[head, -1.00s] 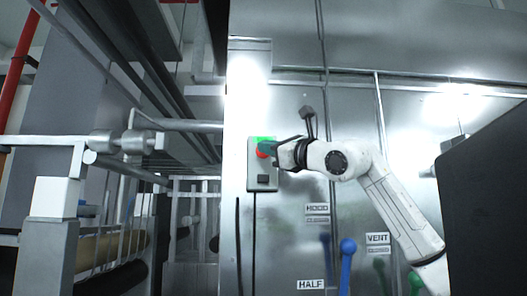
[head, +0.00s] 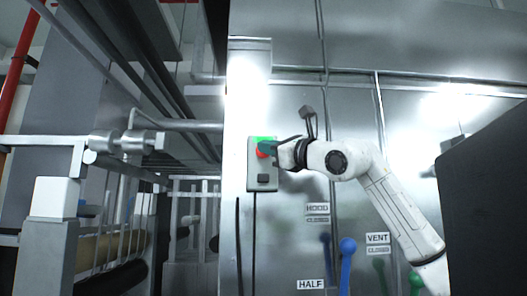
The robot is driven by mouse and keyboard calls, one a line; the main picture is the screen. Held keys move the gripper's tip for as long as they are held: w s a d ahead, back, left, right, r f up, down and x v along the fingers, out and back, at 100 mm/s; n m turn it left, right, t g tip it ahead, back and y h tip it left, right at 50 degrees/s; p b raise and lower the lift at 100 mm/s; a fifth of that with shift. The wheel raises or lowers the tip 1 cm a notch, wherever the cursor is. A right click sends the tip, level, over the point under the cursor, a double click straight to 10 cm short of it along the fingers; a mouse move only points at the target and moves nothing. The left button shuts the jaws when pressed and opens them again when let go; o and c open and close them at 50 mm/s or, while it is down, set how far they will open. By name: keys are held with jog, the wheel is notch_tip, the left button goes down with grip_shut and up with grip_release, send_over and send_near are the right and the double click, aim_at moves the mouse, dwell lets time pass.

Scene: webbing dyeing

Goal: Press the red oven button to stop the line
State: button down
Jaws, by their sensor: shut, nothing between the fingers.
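The red oven button (head: 262,152) is on a grey control box (head: 255,176) fixed to the steel oven front, with a green area just above it and a dark square button (head: 263,179) below. My gripper (head: 268,149) is shut and empty. Its fingertips are at the red button and hide its right part. I cannot tell whether the button is pushed in.
Steel oven panels fill the middle and right, with a blue lever (head: 347,262) and a green lever (head: 415,282) low down. Labels read HOOD, VENT and HALF. Metal rails and rollers (head: 127,142) stand at left. A black block (head: 487,190) is at right.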

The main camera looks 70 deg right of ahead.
jog(key=shift+w+d, duration=0.1)
jog(key=shift+d, duration=0.05)
dwell(0.4)
jog(key=shift+w+d, duration=0.1)
jog(key=shift+d, duration=0.15)
jog(key=shift+w+d, duration=0.2)
jog(key=shift+d, duration=0.35)
dwell(0.9)
jog(key=shift+a, duration=0.1)
jog(key=shift+s+a+b, duration=0.4)
jog(key=shift+a+b, duration=0.15)
jog(key=shift+a, duration=0.3)
jog(key=shift+a, duration=0.1)
jog(key=shift+s+a+b, duration=0.3)
jog(key=shift+a+b, duration=0.25)
jog(key=shift+a, duration=0.2)
jog(key=shift+s+a+b, duration=0.35)
jog(key=shift+a+b, duration=0.25)
jog(key=shift+a, duration=0.15)
jog(key=shift+s+a+b, duration=0.3)
jog(key=shift+a+b, duration=0.25)
jog(key=shift+a, duration=0.2)
